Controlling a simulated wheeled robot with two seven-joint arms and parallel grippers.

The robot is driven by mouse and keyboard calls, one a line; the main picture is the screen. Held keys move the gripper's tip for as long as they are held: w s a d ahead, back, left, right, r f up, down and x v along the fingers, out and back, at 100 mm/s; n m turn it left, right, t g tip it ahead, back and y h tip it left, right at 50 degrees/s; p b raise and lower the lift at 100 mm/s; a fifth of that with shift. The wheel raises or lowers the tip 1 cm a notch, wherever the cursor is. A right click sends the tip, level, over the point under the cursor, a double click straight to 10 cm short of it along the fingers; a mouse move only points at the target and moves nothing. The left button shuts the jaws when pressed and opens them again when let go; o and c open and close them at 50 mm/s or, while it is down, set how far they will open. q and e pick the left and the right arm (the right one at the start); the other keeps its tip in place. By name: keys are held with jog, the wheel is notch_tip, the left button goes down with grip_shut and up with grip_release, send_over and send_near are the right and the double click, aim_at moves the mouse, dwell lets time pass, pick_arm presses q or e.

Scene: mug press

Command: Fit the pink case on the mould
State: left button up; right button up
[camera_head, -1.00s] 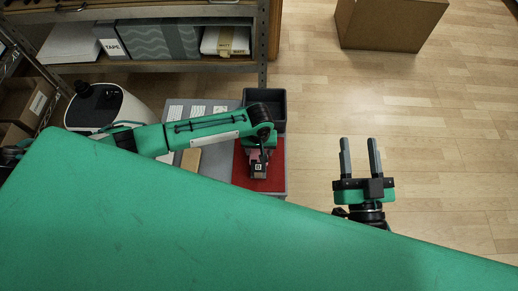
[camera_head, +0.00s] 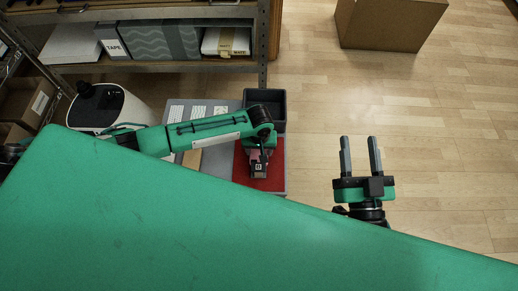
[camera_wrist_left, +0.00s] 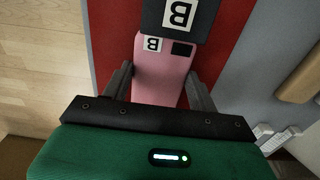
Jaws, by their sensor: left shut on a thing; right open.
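The pink case (camera_wrist_left: 160,72) is between the fingers of my left gripper (camera_wrist_left: 160,88) in the left wrist view. It carries a small white B label and a black patch near its far end. The dark mould (camera_wrist_left: 205,22) with a larger B label is at the case's far end; the two meet or overlap in this view, and I cannot tell how far the case is on it. In the head view the dark mould (camera_head: 259,173) stands on the red mat, below the left gripper (camera_head: 256,157), which partly hides the case. My right gripper (camera_head: 360,158) is open and empty over the floor.
The red mat (camera_head: 275,180) lies on a grey work surface (camera_head: 216,161). An empty dark bin (camera_head: 275,100) is behind it. A white machine (camera_head: 125,107) stands at the left. Shelves are at the back, and a cardboard box (camera_head: 390,22) is on the floor.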

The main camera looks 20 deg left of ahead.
aim_at(259, 153)
pick_arm(q)
jog(key=shift+f, duration=0.55)
jog(key=o, duration=0.7)
jog(key=shift+r, duration=0.15)
notch_tip(259, 153, up, 11)
jog(key=p, duration=1.3)
